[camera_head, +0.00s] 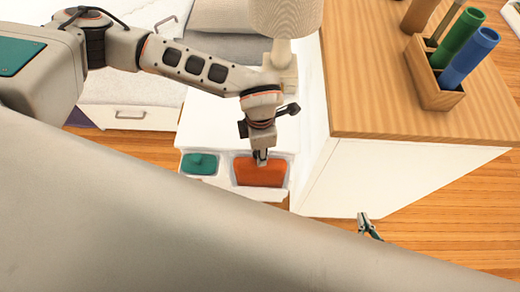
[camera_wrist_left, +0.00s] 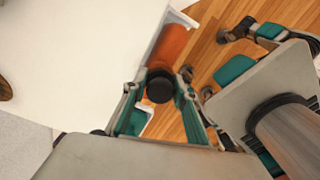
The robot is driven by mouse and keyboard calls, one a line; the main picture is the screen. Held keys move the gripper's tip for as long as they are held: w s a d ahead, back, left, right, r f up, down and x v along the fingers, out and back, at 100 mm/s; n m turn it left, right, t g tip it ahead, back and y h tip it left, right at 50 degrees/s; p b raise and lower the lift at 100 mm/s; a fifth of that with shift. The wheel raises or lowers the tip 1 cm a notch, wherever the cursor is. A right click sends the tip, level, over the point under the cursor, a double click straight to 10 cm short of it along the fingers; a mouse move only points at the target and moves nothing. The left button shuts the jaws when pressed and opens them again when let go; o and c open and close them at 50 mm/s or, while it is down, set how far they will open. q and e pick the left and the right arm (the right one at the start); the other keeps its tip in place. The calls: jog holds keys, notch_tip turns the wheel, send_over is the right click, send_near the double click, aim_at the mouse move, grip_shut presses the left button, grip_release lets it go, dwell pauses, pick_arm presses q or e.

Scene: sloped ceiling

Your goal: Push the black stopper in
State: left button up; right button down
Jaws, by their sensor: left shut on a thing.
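The black stopper (camera_wrist_left: 160,90) shows as a dark round end between the fingers of my left gripper (camera_wrist_left: 158,95) in the left wrist view. That gripper is shut on it. An orange surface (camera_wrist_left: 170,45) lies directly behind the stopper; whether they touch is unclear. In the head view my left gripper (camera_head: 261,160) points down at the orange part (camera_head: 260,174) in the white unit, and the stopper cannot be made out there. My right gripper (camera_head: 368,227) shows only partly, low and right of centre, apart from the unit. Its opening is unclear.
A teal part (camera_head: 200,163) sits left of the orange one on the white unit (camera_head: 215,125). A lamp (camera_head: 285,25) stands behind my left wrist. A wooden-topped cabinet (camera_head: 385,110) on the right carries a holder (camera_head: 434,85) with green and blue tubes. My own arm covers the lower left.

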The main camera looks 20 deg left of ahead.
pick_arm(q)
jog(key=shift+f, duration=0.45)
dwell(0.7)
jog(key=o, duration=1.4)
pick_arm(e)
jog(key=shift+r, duration=0.1)
pick_arm(q)
jog(key=shift+r+p, duration=2.3)
jog(key=shift+r, duration=0.75)
pick_arm(e)
notch_tip(320, 180, up, 7)
jog(key=w, duration=0.2)
jog(key=shift+w+t, duration=0.25)
jog(key=shift+t, duration=0.15)
pick_arm(q)
jog(key=shift+c, duration=0.5)
grip_shut()
pick_arm(e)
jog(key=shift+r, duration=0.1)
